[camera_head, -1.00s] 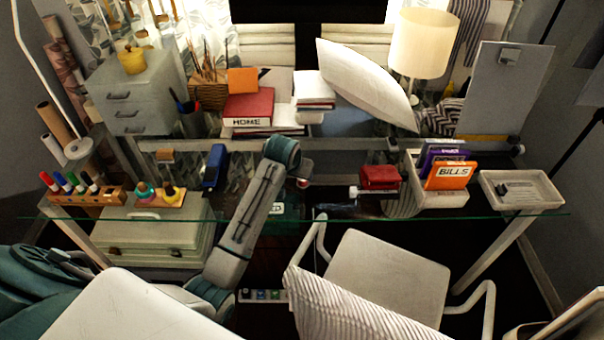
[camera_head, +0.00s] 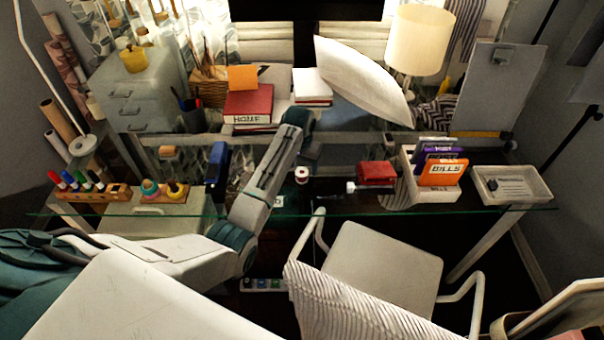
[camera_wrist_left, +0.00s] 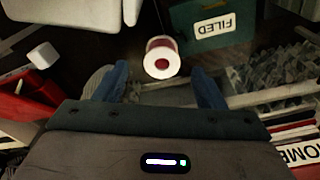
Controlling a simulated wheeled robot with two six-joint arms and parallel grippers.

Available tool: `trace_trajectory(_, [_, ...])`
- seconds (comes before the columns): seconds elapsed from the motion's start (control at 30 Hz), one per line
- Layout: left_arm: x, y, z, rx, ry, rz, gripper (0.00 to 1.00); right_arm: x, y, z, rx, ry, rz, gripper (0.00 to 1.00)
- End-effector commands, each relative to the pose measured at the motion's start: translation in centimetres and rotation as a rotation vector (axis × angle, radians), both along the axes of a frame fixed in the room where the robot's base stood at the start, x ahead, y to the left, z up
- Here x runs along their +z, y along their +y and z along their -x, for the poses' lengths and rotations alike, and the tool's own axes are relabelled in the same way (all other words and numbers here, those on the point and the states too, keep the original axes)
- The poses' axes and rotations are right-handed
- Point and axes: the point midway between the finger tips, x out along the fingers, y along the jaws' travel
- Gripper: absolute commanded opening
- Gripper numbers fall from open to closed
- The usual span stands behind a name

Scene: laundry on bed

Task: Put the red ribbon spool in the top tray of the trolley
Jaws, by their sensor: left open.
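The red ribbon spool (camera_head: 302,174) stands on the glass desk, a small white-ended reel with red at its middle. In the left wrist view the spool (camera_wrist_left: 162,57) shows its round white end, just ahead of and between my left gripper's fingers. My left gripper (camera_wrist_left: 160,74) is open, with a blue finger on each side and nothing held. In the head view my left arm reaches over the desk, and its wrist largely hides the fingers. I cannot pick out the trolley or its top tray with certainty. My right gripper is not in view.
On the desk, a red stapler-like object (camera_head: 376,173) and an organiser with a BILLS folder (camera_head: 443,173) stand right of the spool. A white tray (camera_head: 512,185) lies farther right. A blue object (camera_head: 218,163) and a marker rack (camera_head: 88,191) are left. A chair (camera_head: 384,262) stands in front.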

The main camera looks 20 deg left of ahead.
Motion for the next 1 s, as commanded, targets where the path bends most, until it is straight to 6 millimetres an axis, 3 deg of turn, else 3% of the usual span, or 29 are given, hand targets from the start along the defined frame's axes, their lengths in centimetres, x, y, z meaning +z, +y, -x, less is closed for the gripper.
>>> trace_trajectory(0.1, [-1.6, 0.2, 0.2, 0.001, 0.005, 0.000, 0.64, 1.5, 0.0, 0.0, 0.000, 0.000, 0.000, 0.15])
trace_trajectory(0.23, [-3.2, 0.2, -0.1, 0.001, 0.002, 0.000, 0.64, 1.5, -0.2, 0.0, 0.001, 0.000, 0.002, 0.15])
trace_trajectory(0.53, [-3.8, 0.2, -0.2, 0.000, -0.001, 0.000, 0.64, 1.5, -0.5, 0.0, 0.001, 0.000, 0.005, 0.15])
trace_trajectory(0.77, [-3.8, 0.2, -0.1, 0.000, -0.001, 0.000, 0.18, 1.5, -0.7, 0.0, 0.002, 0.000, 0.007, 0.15])
trace_trajectory(0.87, [-3.8, 0.2, -0.1, 0.000, -0.001, 0.000, 0.13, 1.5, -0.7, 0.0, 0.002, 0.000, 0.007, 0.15])
trace_trajectory(1.0, [-3.7, 0.2, -0.1, 0.000, -0.001, 0.000, 0.13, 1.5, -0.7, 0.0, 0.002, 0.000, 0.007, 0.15])
